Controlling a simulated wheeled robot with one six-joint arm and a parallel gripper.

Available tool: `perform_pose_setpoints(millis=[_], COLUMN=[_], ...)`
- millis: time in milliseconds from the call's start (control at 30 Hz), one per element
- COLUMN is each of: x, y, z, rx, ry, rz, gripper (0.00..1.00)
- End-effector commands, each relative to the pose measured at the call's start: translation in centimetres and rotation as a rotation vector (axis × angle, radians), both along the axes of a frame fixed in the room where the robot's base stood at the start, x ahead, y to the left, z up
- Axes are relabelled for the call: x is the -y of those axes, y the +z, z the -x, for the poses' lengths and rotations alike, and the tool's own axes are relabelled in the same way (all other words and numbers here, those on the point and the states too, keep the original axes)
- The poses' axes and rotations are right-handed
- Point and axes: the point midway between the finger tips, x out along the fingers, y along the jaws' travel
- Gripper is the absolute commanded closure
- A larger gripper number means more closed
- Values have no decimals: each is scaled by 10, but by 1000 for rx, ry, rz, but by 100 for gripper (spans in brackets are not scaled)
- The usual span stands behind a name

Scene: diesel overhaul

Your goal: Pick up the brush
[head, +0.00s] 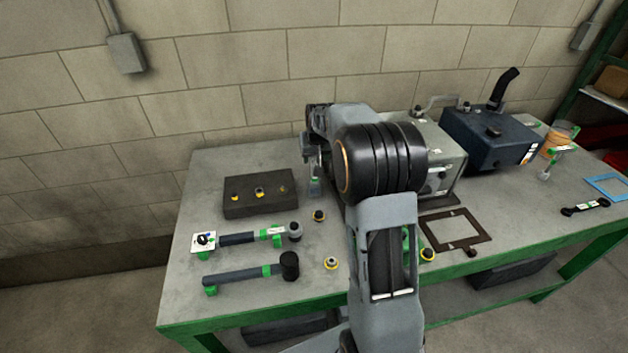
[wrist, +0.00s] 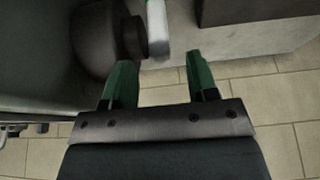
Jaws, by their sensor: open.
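I cannot pick out the brush with certainty. In the head view, a small green-and-white tool with a pale end (head: 545,174) stands by the orange cup at the far right; it may be the brush, but it is too small to tell. My gripper (wrist: 159,66) has two green fingers spread apart with nothing between their visible lengths. A pale grey piece with a green edge (wrist: 157,25) shows beyond the fingertips, next to a dark rounded part (wrist: 105,35). In the head view my arm hides much of the middle of the bench, and the fingers are unclear there.
A block wall (head: 240,100) stands behind.

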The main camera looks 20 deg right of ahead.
Motion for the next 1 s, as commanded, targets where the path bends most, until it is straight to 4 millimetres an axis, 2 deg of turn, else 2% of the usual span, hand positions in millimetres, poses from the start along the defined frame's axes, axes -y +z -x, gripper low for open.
perform_pose_setpoints(millis=[200, 500, 1000], x=[1, 2, 2], y=[-19, -22, -22], z=[-8, -9, -9], rx=[-1, 0, 0], ry=[0, 0, 0], rz=[0, 0, 0], gripper=[47, 48, 96])
